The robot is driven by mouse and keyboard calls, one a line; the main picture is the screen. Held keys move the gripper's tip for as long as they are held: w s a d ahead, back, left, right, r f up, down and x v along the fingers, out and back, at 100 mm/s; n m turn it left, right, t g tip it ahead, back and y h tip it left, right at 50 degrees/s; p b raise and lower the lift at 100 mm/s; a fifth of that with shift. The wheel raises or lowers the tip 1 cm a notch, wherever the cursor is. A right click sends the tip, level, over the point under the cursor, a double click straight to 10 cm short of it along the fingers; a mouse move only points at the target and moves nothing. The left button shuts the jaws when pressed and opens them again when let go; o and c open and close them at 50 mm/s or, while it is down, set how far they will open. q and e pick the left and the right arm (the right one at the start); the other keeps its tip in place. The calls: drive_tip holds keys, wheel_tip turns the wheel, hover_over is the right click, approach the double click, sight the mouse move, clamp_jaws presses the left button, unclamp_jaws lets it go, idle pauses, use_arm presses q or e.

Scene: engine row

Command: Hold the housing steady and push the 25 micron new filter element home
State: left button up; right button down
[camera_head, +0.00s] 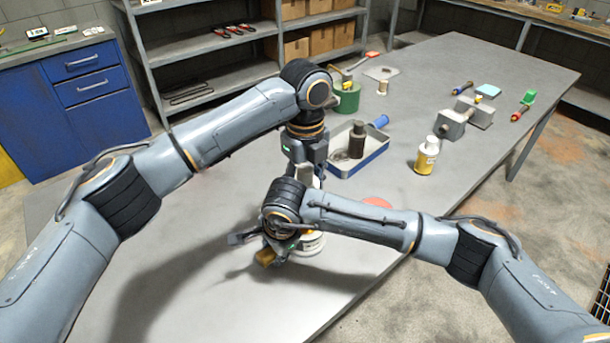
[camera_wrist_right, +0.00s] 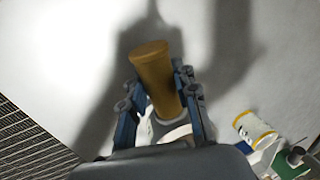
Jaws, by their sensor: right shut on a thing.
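My right gripper (camera_head: 262,246) is low over the near part of the table. It is shut on a brown-gold cylinder (camera_head: 265,257), likely the filter element. The right wrist view shows this filter element (camera_wrist_right: 153,68) tilted between the two blue-grey fingers (camera_wrist_right: 158,100). A pale round body (camera_head: 312,244), perhaps the housing, shows just behind and right of my right gripper. Its rim appears partly hidden in the wrist view (camera_wrist_right: 176,134). My left gripper (camera_head: 307,176) points down above this body. Its fingertips are mostly hidden behind my right wrist.
A blue-rimmed tray (camera_head: 341,171) with a dark cylinder (camera_head: 357,140) stands behind my grippers. A yellow-labelled bottle (camera_head: 426,157), grey blocks (camera_head: 455,122) and a green can (camera_head: 345,97) stand farther back. The table's left front is clear.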

use_arm(q)
drive_tip(key=shift+f, duration=1.55)
drive_tip(key=shift+f, duration=3.4)
drive_tip(key=o, duration=1.4)
drive_tip(key=shift+c, duration=0.2)
drive_tip(key=shift+r, duration=0.1)
wheel_tip(320, 180, up, 12)
drive_tip(key=shift+f, duration=0.1)
drive_tip(key=shift+c, duration=0.5)
